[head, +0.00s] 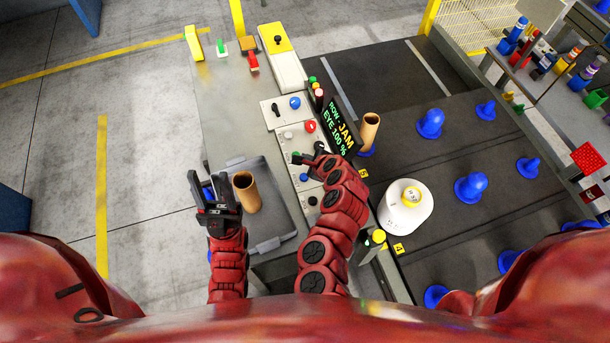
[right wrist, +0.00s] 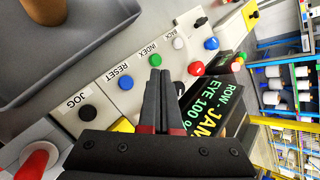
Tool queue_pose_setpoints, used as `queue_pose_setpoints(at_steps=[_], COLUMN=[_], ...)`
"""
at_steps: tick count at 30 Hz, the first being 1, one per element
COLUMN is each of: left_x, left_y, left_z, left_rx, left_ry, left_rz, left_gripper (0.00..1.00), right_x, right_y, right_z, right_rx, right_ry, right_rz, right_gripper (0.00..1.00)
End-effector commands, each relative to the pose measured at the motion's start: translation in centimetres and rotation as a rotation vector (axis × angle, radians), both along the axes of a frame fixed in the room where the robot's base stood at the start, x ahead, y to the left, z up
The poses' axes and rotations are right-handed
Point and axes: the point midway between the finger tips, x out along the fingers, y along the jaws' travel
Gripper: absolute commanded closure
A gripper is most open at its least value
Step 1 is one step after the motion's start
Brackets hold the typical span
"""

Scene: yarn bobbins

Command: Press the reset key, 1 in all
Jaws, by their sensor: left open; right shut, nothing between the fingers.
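The reset key is the blue button (right wrist: 126,82) labelled RESET on a pale key panel (right wrist: 110,97); in the head view it is the blue button (head: 303,177) below the green one. My right gripper (right wrist: 160,76) is shut and empty, its tips over the panel beside the green INDEX key (right wrist: 155,60), to the right of the reset key in the wrist view. In the head view the right gripper (head: 303,158) is over the panel, partly hidden by its own arm. I see no contact with the reset key. My left gripper (head: 210,192) is open beside the grey tray.
A black JOG key (right wrist: 87,112) and a white BACK key (right wrist: 178,43) share the panel. The display (head: 341,127) reads "JAM". A brown tube (head: 246,191) stands in the grey tray (head: 284,222). A white yarn bobbin (head: 405,215) and blue pegs lie right.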

Motion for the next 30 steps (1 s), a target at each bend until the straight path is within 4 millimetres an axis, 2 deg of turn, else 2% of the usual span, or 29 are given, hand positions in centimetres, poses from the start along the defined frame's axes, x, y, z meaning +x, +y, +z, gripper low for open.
queue_pose_setpoints(at_steps=[8, 14, 24, 30], left_x=[0.0, 0.0, 0.0, 0.0], left_y=[0.0, 0.0, 0.0, 0.0], left_z=[-0.7, -2.5, -6.5, -7.3], left_rx=[0.000, 0.000, 0.000, 0.000], left_ry=[0.000, 0.000, 0.000, 0.000], left_rz=[0.000, 0.000, 0.000, 0.000], left_gripper=[0.50, 0.50, 0.50, 0.50], right_x=[0.0, 0.1, 0.1, 0.1], right_y=[0.0, 0.0, 0.0, 0.0], right_z=[-0.8, -2.9, -7.7, -8.8], right_rx=[-0.002, -0.001, -0.002, -0.003], right_ry=[-0.002, -0.003, -0.003, -0.003], right_rz=[0.000, 0.000, -0.001, 0.000], right_gripper=[1.00, 1.00, 1.00, 1.00])
